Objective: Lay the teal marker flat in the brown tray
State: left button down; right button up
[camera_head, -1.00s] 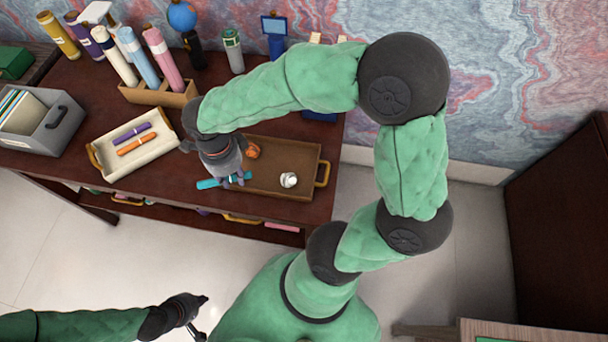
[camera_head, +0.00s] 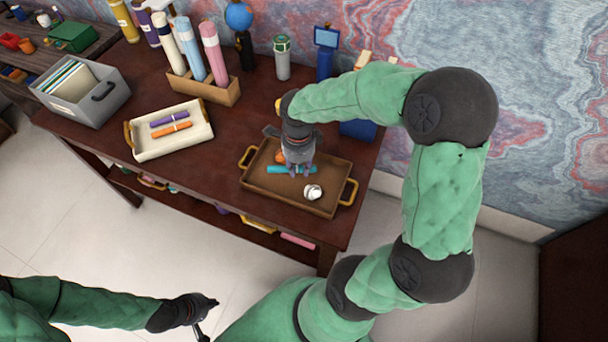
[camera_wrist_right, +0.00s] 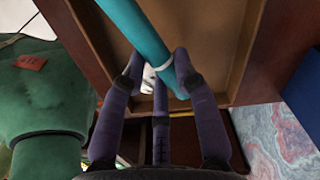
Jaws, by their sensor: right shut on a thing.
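The teal marker (camera_head: 277,169) is held crosswise in my right gripper (camera_head: 300,174), over the brown tray (camera_head: 268,194) in the head view. In the right wrist view the fingers of my right gripper (camera_wrist_right: 160,75) close around the teal marker (camera_wrist_right: 138,32), with the floor of the brown tray (camera_wrist_right: 215,45) behind it. I cannot tell whether the marker touches the tray floor. My left gripper (camera_head: 207,314) is low in the head view, away from the desk and empty; its finger opening is unclear.
A cream tray (camera_head: 150,151) with purple and orange markers lies left. A pen holder (camera_head: 205,88) and a grey file box (camera_head: 85,105) stand behind.

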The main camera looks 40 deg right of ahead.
aim_at(304, 178)
jog(key=shift+d+f+b, duration=0.3)
jog(key=shift+d+f, duration=0.55)
jog(key=shift+f, duration=0.2)
jog(key=shift+f+b, duration=0.5)
jog(key=shift+f, duration=1)
jog(key=shift+f, duration=0.15)
jog(key=o, duration=0.9)
notch_tip(304, 178, up, 12)
jog(key=p, duration=0.4)
